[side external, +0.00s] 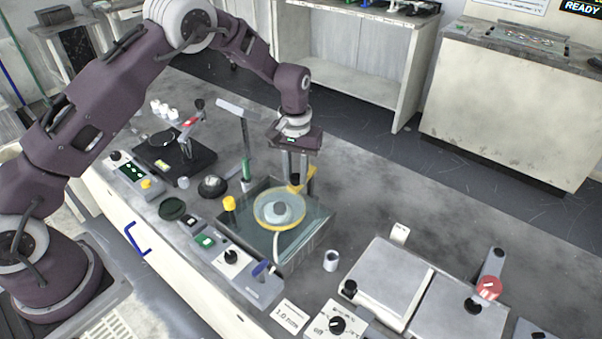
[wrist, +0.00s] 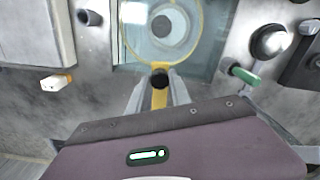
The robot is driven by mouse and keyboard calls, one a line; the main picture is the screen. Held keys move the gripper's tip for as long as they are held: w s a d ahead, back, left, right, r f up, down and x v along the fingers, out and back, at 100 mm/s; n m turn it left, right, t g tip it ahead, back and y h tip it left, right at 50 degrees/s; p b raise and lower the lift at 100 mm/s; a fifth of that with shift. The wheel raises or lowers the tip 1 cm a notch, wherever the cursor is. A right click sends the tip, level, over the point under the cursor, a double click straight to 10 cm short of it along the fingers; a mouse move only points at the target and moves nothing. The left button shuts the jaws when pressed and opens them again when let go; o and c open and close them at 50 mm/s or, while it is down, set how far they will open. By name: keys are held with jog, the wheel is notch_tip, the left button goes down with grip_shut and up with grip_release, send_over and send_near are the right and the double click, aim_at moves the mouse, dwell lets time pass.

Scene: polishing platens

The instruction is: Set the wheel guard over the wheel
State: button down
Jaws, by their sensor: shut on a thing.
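The wheel guard, a clear disc with a yellow rim (side external: 258,221) and a yellow tab, lies over the wheel (side external: 281,212) in the side view. In the wrist view its yellow rim (wrist: 198,38) curves around the grey wheel hub (wrist: 162,27). My gripper (side external: 295,184) points down at the far edge of the guard, shut on its yellow tab. In the wrist view the tab and a dark round knob show between the fingers of my gripper (wrist: 158,88). Whether the guard rests on its seat or hovers just above it, I cannot tell.
The wheel sits in a glassy square basin (side external: 318,222) on the grey bench. A yellow-capped post (side external: 229,203) and a green-handled post (side external: 246,168) stand close by.

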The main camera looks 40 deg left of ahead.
aim_at(293, 174)
jog(key=shift+a+m, duration=0.35)
jog(key=shift+m, duration=0.15)
jog(key=shift+w+a, duration=0.1)
jog(key=c, duration=1.2)
grip_release()
notch_tip(293, 174, up, 7)
jog(key=shift+r, duration=0.1)
